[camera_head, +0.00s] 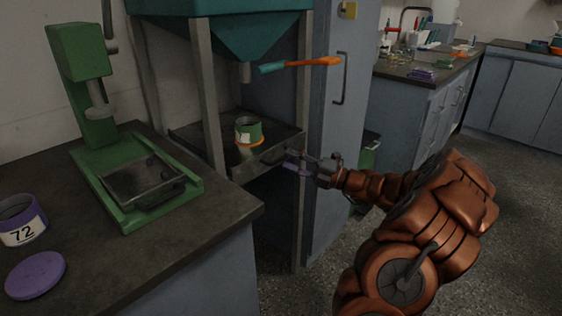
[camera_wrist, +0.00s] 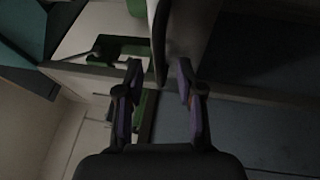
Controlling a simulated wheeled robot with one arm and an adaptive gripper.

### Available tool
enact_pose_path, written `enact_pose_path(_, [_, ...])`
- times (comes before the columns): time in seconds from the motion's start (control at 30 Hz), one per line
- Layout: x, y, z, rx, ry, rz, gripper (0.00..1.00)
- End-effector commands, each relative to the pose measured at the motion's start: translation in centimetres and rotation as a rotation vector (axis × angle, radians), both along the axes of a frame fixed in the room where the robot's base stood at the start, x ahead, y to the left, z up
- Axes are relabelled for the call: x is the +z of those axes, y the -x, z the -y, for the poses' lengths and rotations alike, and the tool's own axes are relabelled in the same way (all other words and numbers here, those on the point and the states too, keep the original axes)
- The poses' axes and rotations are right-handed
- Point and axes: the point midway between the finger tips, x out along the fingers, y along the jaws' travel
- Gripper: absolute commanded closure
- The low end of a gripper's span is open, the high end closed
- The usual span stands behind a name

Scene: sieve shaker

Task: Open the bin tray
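The bin tray (camera_head: 278,138) is a dark, shallow tray under the teal hopper, set between grey posts. A bar handle (camera_head: 272,157) is on its front wall. A green container (camera_head: 248,130) with a pale label and an orange ring at its base stands in the tray. My gripper (camera_head: 298,163) is just in front of the tray's front, at the right end of the handle. In the wrist view its two purple-padded fingers (camera_wrist: 158,80) are apart. A dark curved edge, perhaps the handle, shows between and beyond the fingertips. I cannot tell whether they touch it.
A teal hopper (camera_head: 235,30) with an orange-ended lever (camera_head: 302,64) hangs above the tray. A tall grey-blue cabinet (camera_head: 340,110) stands to its right. The left bench holds a green press (camera_head: 130,170), a purple container (camera_head: 20,222) and a purple lid (camera_head: 35,275). Open floor lies right.

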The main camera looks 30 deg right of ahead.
Motion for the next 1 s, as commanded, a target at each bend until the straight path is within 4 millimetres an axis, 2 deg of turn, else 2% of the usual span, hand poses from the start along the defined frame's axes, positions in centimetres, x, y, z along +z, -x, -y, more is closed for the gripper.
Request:
enact_pose_path(0.23, [0.3, -2.1, -1.7, 0.005, 0.0, 0.0, 0.63])
enact_pose_path(0.6, [0.5, -2.5, -2.0, 0.006, -0.001, 0.0, 0.64])
enact_pose_path(0.93, [0.5, -2.5, -2.0, 0.005, -0.001, 0.0, 0.98])
enact_pose_path(1.0, [0.5, -2.5, -2.0, 0.005, -0.001, 0.0, 1.0])
